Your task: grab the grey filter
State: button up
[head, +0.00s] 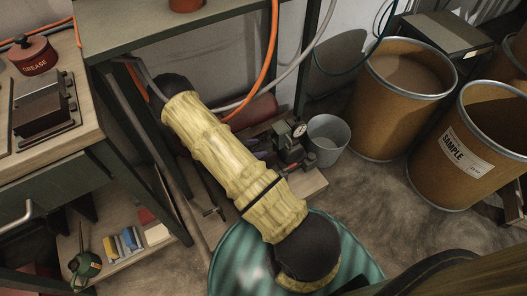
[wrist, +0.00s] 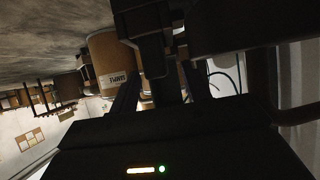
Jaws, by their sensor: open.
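I cannot pick out a grey filter for certain in either view. In the head view my arm, in a yellow sleeve with dark ends, runs from the upper left to the lower middle and covers part of the scene; my gripper does not show clearly there. In the wrist view my gripper (wrist: 160,85) shows as dark parts reaching up from a black body. It is open, and I see nothing held in it. The wrist picture is dark and tilted.
A grey bucket (head: 327,140) stands beside a small machine (head: 290,143) on a low board. Brown drums (head: 398,105) stand at the right, one labelled SAMPLE (head: 467,152). A workbench (head: 85,130) holds a red grease pot (head: 33,55). A teal ribbed round object (head: 228,265) lies below my arm.

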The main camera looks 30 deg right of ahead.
aim_at(267, 147)
jog(key=b+x, duration=0.3)
jog(key=x, duration=0.1)
jog(key=shift+s+d+f, duration=0.1)
jog(key=shift+d+f, duration=0.1)
jog(key=shift+f, duration=0.05)
jog(key=shift+d, duration=0.35)
grip_shut()
